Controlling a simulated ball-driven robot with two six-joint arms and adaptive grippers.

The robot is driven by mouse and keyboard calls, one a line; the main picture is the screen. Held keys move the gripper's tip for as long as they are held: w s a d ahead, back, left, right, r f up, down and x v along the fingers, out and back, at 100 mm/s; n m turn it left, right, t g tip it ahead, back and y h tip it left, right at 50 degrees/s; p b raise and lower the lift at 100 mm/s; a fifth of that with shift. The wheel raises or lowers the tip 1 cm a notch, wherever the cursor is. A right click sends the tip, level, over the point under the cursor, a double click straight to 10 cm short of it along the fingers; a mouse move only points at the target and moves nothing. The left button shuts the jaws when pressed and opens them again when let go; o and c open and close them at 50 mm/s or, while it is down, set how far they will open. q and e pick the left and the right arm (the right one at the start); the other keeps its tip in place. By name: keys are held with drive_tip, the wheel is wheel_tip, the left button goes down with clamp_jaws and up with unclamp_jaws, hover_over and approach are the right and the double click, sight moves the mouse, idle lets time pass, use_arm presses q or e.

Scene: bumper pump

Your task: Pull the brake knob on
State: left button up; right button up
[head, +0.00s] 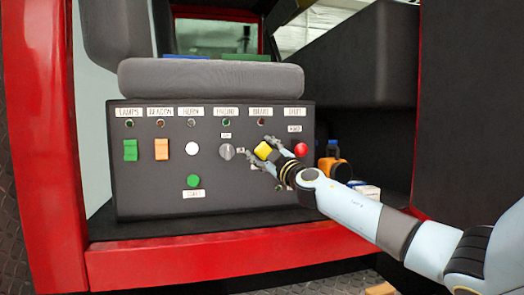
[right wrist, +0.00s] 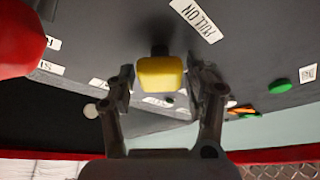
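The brake knob is the yellow square-ended knob (head: 263,150) under the BRAKE label on the dark control panel (head: 150,190). In the right wrist view the yellow knob (right wrist: 160,74) sits on a short dark stem, beside a PULL ON label (right wrist: 196,18). My right gripper (head: 262,147) is at the knob, with one finger on each side of it. In the right wrist view the fingers (right wrist: 162,82) stand apart, with narrow gaps showing between them and the knob. My left gripper is not in view.
A red button (head: 301,149) is close to the right of the knob, and a grey rotary switch (head: 227,151) is to its left. Green (head: 130,150) and orange (head: 161,149) switches are farther left. A grey cushion (head: 210,78) overhangs the panel top. An orange and dark item (head: 334,166) stands right of the panel.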

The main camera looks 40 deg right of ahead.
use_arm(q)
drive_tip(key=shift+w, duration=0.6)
use_arm(e)
clamp_jaws()
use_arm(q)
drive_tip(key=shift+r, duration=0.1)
use_arm(e)
drive_tip(key=shift+f, duration=0.1)
drive_tip(key=shift+s+a, duration=0.6)
drive_tip(key=shift+s, duration=0.35)
drive_tip(key=shift+f, duration=0.1)
unclamp_jaws()
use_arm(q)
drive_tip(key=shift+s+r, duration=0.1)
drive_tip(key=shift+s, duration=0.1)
use_arm(e)
drive_tip(key=o, duration=0.3)
drive_tip(key=shift+s, duration=0.1)
